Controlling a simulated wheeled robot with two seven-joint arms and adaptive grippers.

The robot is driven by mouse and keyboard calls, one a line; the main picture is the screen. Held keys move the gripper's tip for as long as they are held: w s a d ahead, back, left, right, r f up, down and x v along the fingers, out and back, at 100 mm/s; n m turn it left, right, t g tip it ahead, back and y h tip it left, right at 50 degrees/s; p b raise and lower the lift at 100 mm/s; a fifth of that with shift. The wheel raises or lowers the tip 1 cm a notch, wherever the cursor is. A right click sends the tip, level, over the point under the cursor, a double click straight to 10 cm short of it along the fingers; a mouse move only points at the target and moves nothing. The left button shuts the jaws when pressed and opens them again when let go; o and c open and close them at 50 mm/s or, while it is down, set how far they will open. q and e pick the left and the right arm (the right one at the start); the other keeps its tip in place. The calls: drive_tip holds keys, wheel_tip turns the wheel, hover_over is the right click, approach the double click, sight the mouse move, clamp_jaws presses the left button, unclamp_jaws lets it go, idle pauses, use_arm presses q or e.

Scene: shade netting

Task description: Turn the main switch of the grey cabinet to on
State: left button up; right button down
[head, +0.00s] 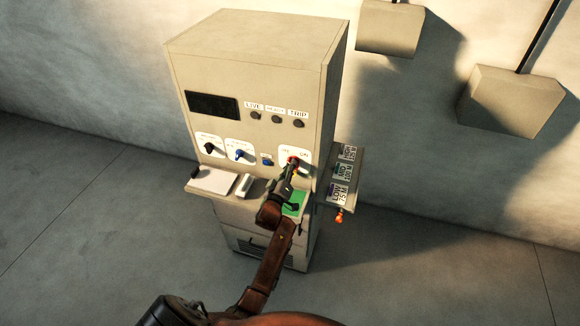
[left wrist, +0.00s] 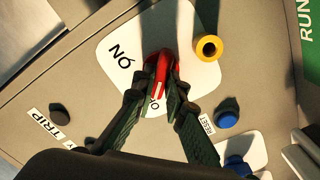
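The grey cabinet (head: 262,65) stands upright against the wall. Its main switch has a red handle (head: 291,160) on a white plate at the panel's right side. In the left wrist view the red handle (left wrist: 158,72) sits between my fingertips, its white line pointing toward a label that the fingers partly cover. The ON label (left wrist: 120,54) is to the left of the handle, clear of it. My left gripper (head: 290,169) reaches up to the switch from below; in the wrist view its fingers (left wrist: 162,84) press in on both sides of the handle. My right gripper is not in view.
A yellow ring with a dark centre (left wrist: 208,47) and a blue button (left wrist: 227,118) marked RESET are close to the fingers. A shelf with a paper pad (head: 212,181) juts out below. Labelled tags (head: 343,170) hang at the cabinet's right.

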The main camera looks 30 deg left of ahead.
use_arm(q)
clamp_jaws()
drive_tip(key=shift+a, duration=0.15)
drive_tip(key=shift+m, duration=0.4)
drive_tip(key=shift+d+m+b, duration=0.15)
drive_tip(key=shift+m+b, duration=0.35)
drive_tip(key=shift+m, duration=2.35)
drive_tip(key=shift+d+m+b, duration=0.2)
drive_tip(key=shift+m+b, duration=0.3)
drive_tip(key=shift+m, duration=2.3)
drive_tip(key=shift+d+m+b, duration=0.15)
drive_tip(key=shift+m+b, duration=0.35)
drive_tip(key=shift+m, duration=2.65)
